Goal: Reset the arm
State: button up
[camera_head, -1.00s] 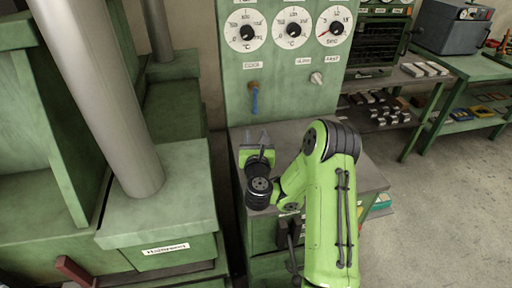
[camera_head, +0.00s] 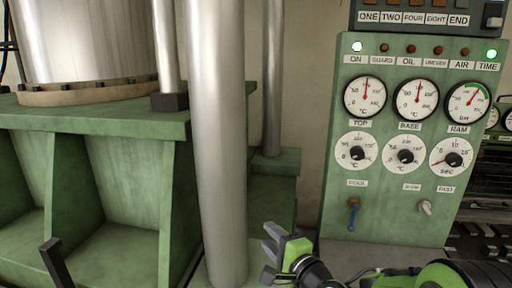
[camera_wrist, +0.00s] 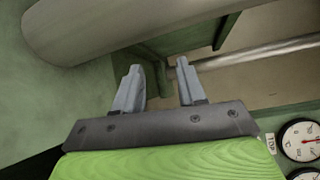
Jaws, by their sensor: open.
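My gripper (camera_head: 272,240) is at the bottom middle of the head view, left of the green control panel (camera_head: 330,215) and just right of a thick grey column (camera_head: 218,150). In the wrist view my gripper (camera_wrist: 160,85) shows two grey fingers standing apart with nothing between them. My green arm comes in from the lower right of the head view, and most of it is out of frame.
The panel carries several dials, a blue lever (camera_head: 353,214) and a white-tipped switch (camera_head: 425,208). A green press frame (camera_head: 100,130) fills the left, with a large metal cylinder (camera_head: 90,40) on top. Metal shelving stands at the far right.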

jog(key=s+d+n+g+h+p, duration=0.1)
jog(key=s+d+n+g+h, duration=0.1)
jog(key=s, duration=0.7)
jog(key=s+d+r+n+g+h+p, duration=0.1)
jog(key=s+d+n+g+h+p, duration=0.1)
jog(key=s+n, duration=0.5)
jog(key=s+d+r+n+g+h+p, duration=0.1)
jog(key=s+d+n+g+h, duration=0.3)
jog(key=s, duration=0.9)
jog(key=d+n+g, duration=0.1)
jog(key=d, duration=0.2)
jog(key=shift+r+p, duration=0.25)
jog(key=shift+p, duration=0.15)
